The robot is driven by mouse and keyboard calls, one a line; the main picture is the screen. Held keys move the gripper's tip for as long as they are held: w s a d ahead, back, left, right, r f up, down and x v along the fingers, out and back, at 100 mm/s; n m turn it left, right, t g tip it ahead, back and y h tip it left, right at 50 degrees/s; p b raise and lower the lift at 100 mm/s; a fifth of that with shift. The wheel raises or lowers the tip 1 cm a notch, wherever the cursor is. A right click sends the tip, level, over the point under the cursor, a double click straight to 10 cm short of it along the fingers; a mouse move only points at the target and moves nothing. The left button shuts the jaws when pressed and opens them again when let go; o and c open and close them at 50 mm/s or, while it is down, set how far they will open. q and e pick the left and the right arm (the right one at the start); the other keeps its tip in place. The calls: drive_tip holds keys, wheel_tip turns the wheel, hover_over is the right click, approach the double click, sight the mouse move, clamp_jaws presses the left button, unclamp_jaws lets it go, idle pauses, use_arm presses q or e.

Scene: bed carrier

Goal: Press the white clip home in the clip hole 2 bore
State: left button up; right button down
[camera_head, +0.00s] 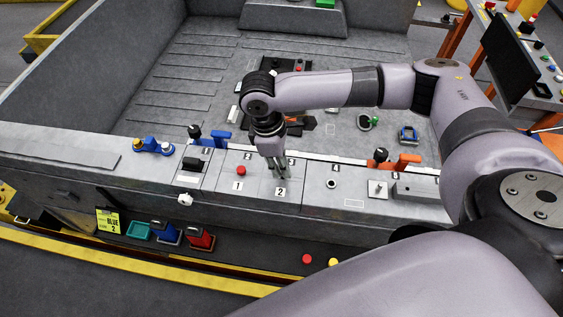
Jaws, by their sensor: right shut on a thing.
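My right gripper (279,172) reaches down from above to the spot just behind the label 2 plate (281,191) on the grey ledge. Its fingers are close together and shut on the white clip, which they hide almost wholly. The clip hole 2 bore is hidden under the fingertips, so I cannot tell how deep the clip sits. A red round piece (241,170) stands behind the label 1 plate (238,185), left of my gripper. My left gripper is not in view.
An orange-handled part (407,161) and a grey block (414,187) are right along the ledge. A blue-handled part (219,137) and a blue piece with yellow knobs (153,146) are left. A white piece (185,199) sits on the front face. Colored bins (200,239) stand below.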

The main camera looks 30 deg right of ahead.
drive_tip(key=shift+f+b, duration=0.4)
drive_tip(key=shift+f, duration=0.7)
idle(0.4)
drive_tip(key=shift+r, duration=0.15)
drive_tip(key=shift+r+p, duration=0.4)
drive_tip(key=shift+r, duration=0.3)
drive_tip(key=shift+f, duration=0.9)
idle(1.3)
drive_tip(key=c, duration=1.4)
unclamp_jaws()
drive_tip(key=shift+c, duration=0.2)
